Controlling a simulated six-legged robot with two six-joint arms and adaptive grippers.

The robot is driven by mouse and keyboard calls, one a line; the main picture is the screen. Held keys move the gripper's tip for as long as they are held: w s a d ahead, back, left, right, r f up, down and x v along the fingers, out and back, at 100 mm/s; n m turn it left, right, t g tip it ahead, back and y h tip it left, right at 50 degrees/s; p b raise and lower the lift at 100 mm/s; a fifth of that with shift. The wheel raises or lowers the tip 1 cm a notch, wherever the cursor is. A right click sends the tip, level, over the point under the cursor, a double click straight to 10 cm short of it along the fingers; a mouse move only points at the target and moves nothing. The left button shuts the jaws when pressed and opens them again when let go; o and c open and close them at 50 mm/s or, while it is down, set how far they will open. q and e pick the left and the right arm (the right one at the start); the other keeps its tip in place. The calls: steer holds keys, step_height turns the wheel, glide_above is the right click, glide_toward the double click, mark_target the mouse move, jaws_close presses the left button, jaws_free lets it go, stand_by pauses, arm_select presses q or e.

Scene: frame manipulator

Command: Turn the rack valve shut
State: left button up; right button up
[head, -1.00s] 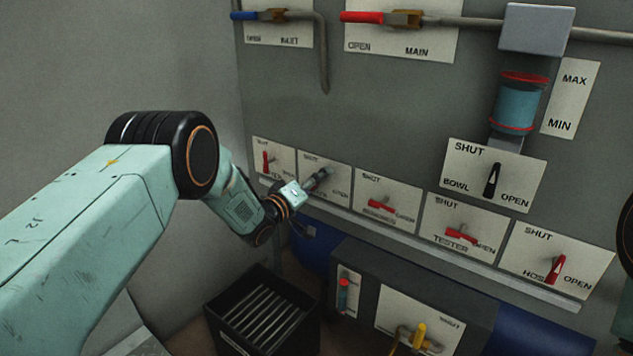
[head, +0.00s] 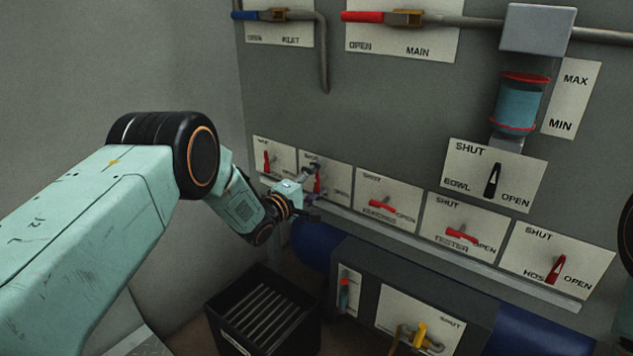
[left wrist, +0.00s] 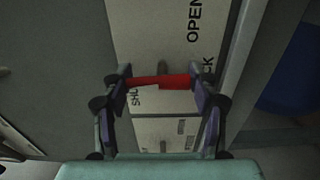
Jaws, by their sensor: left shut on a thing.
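The rack valve is on the second white plate from the left (head: 338,171) in the lower row of the panel. Its red handle (head: 318,181) stands upright along the plate. My left gripper (head: 311,182) is at this handle. In the left wrist view the red handle (left wrist: 160,82) lies across between the two fingertips, with its ends against them, so the gripper is shut on it. There the OPEN word (left wrist: 194,20) and part of the SHUT word (left wrist: 135,96) show beside the handle. My right gripper is not in view.
Neighbouring valves with red handles (head: 382,206) sit along the row, above a grey ledge (head: 440,256). A black slatted bin (head: 262,312), a blue cylinder (head: 315,245) and a grey box (head: 385,275) are below. Red (head: 361,17) and blue (head: 243,15) pipe levers are above.

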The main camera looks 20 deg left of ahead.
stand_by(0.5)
arm_select(q)
steer(key=o, duration=1.1)
steer(key=shift+o, duration=0.2)
steer(key=shift+s, duration=0.1)
steer(key=v, duration=1.1)
steer(key=shift+s+a, duration=0.15)
steer(key=shift+s, duration=0.25)
steer(key=shift+r, duration=0.1)
steer(key=x, duration=1.2)
steer(key=shift+w, duration=0.1)
